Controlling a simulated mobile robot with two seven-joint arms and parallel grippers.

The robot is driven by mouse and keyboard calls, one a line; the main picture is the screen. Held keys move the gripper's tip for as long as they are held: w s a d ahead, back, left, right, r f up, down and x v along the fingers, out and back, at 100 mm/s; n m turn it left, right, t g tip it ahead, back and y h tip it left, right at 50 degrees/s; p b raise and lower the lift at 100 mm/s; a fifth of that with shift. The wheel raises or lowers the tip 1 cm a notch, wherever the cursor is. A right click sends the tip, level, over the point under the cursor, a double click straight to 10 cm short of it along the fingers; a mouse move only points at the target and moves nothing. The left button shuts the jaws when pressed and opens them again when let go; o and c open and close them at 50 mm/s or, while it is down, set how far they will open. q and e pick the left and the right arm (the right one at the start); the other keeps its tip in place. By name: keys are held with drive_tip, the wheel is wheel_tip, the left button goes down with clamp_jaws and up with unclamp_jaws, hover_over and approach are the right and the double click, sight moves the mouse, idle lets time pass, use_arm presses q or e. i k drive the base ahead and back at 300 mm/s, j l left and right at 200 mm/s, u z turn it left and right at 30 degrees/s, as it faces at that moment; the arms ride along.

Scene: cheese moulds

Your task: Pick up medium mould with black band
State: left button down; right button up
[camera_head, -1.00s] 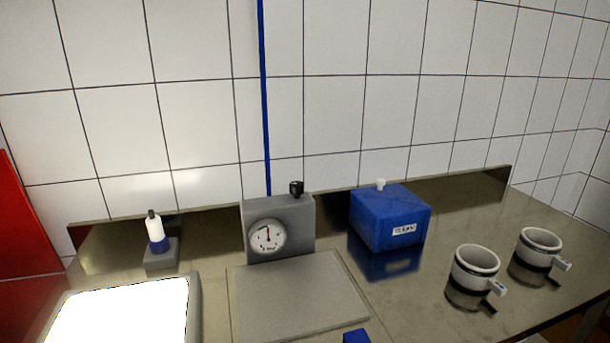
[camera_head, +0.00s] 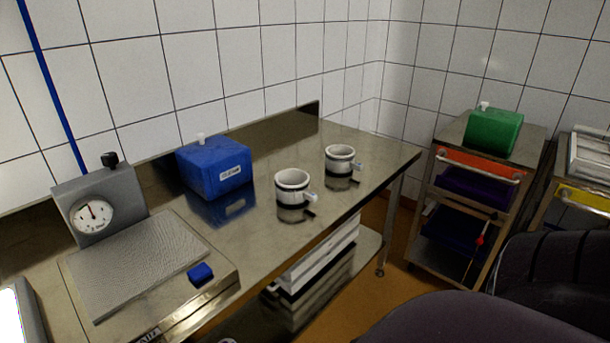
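Two white round moulds stand upright on the steel table, each with a small pale tab or handle on its right side. The nearer mould (camera_head: 292,184) looks slightly larger and sits close to the table's front edge. The farther mould (camera_head: 339,157) stands behind it to the right, towards the table's far end. Both seem to show a dark band low on the wall, but table reflections make the bands hard to separate. I cannot tell for sure which is the medium one. Neither of my grippers is in view.
A blue box (camera_head: 213,169) stands left of the moulds. A dial scale (camera_head: 95,212) with a flat plate (camera_head: 140,262) is farther left. A trolley (camera_head: 482,156) with a green container (camera_head: 494,132) stands right. Dark rounded shapes fill the lower right.

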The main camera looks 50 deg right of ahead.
sight(297, 190)
drive_tip(key=k+z, duration=0.15)
drive_tip(key=z, duration=0.25)
drive_tip(key=k+z, duration=0.15)
drive_tip(key=z, duration=0.3)
drive_tip(key=i+j+z, duration=0.1)
drive_tip(key=j+z, duration=0.4)
drive_tip(key=z, duration=0.2)
